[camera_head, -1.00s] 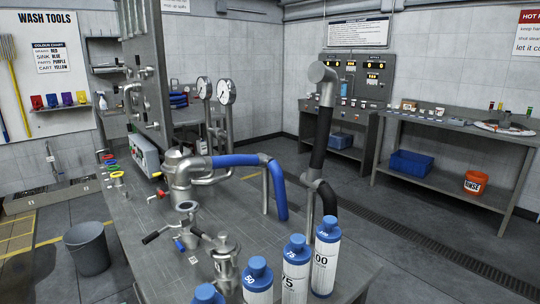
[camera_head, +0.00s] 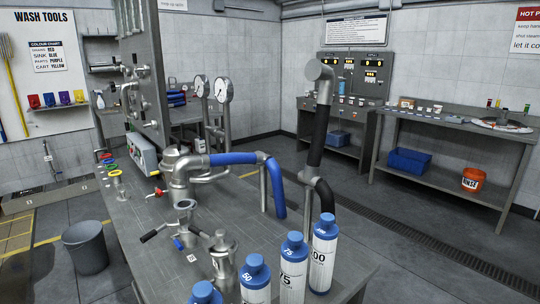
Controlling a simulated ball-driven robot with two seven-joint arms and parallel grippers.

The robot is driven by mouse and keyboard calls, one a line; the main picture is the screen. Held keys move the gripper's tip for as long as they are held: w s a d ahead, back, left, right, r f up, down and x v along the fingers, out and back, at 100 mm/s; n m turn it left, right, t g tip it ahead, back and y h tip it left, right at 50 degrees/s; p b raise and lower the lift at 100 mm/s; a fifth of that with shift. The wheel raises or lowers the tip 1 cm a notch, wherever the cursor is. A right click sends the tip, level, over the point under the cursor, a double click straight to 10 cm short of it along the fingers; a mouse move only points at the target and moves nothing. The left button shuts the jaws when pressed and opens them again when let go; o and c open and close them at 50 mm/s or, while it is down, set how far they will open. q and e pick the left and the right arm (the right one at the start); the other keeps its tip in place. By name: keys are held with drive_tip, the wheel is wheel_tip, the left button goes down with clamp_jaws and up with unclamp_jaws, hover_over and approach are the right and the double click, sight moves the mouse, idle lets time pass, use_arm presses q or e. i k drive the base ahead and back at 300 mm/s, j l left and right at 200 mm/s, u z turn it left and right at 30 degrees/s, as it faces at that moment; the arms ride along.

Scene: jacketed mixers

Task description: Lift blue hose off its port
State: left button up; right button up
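The blue hose (camera_head: 235,158) runs from a metal fitting beside the steel vessel (camera_head: 180,178) to the right, then bends down at a metal elbow to a lower end (camera_head: 279,208) near the bench top. A thin metal post stands beside its bend. I cannot tell which end sits on a port. A black hose (camera_head: 321,135) hangs from a thick metal pipe behind it. Neither of my grippers shows in this view.
The steel bench (camera_head: 150,225) carries several blue-capped bottles (camera_head: 293,268) at its front edge and a clamped metal fitting (camera_head: 224,262). Two gauges (camera_head: 222,90) stand behind the vessel. A grey bin (camera_head: 86,247) stands on the floor at left. Open floor lies to the right.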

sight(180, 178)
drive_tip(key=j+z, duration=0.1)
drive_tip(key=z, duration=0.3)
drive_tip(key=j+z, duration=0.1)
drive_tip(key=z, duration=0.35)
drive_tip(key=j+z, duration=0.3)
drive_tip(key=j, duration=0.25)
drive_tip(key=j+z, duration=0.25)
drive_tip(key=j, duration=0.25)
drive_tip(key=k+j+z, duration=0.15)
drive_tip(key=j+z, duration=0.15)
drive_tip(key=j, duration=0.2)
